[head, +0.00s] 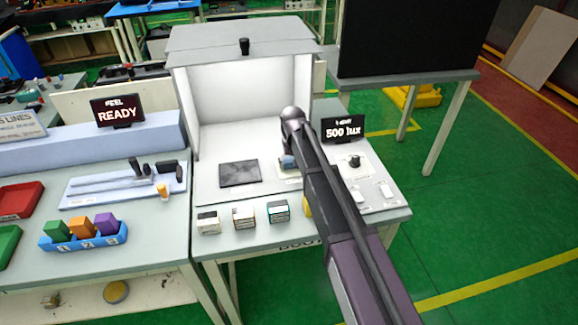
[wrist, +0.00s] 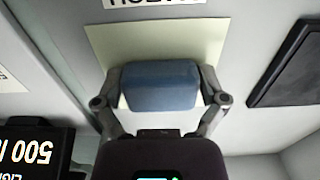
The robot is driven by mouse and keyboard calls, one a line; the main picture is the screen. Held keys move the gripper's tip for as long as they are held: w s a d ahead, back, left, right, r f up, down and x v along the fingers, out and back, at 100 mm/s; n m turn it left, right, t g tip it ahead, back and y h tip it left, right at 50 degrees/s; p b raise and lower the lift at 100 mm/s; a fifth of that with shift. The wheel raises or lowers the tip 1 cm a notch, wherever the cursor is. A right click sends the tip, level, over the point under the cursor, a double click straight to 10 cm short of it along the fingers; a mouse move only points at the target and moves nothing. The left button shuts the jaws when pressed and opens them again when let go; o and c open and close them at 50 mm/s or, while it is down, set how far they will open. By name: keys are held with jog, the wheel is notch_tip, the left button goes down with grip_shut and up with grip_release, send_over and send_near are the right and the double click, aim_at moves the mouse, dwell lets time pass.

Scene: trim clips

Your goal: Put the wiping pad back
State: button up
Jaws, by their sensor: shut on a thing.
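The wiping pad is a blue block with rounded edges. In the wrist view the wiping pad (wrist: 160,86) sits between the two fingers of my gripper (wrist: 160,94), which is shut on its sides. Behind it lies a pale cream square (wrist: 108,48) with a printed label at its edge; the pad overlaps much of it. I cannot tell whether the pad touches the square. In the head view the pad (head: 287,161) shows just left of my arm, over the cream square (head: 284,174). My arm hides most of the gripper there.
A dark flat plate (head: 239,174) lies left of the square in the white light booth (head: 235,95). A "500 lux" display (head: 343,130) and a black knob (head: 354,161) stand right. Three small boxes (head: 244,217) line the front edge. A blue tray (head: 84,238) holds coloured blocks.

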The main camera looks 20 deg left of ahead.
aim_at(292, 161)
jog(key=shift+f, duration=0.2)
jog(key=o, duration=0.7)
jog(key=shift+c, duration=0.2)
jog(key=shift+r, duration=0.2)
notch_tip(292, 161, up, 12)
jog(key=p, duration=1.2)
dwell(0.6)
jog(key=shift+d, duration=0.1)
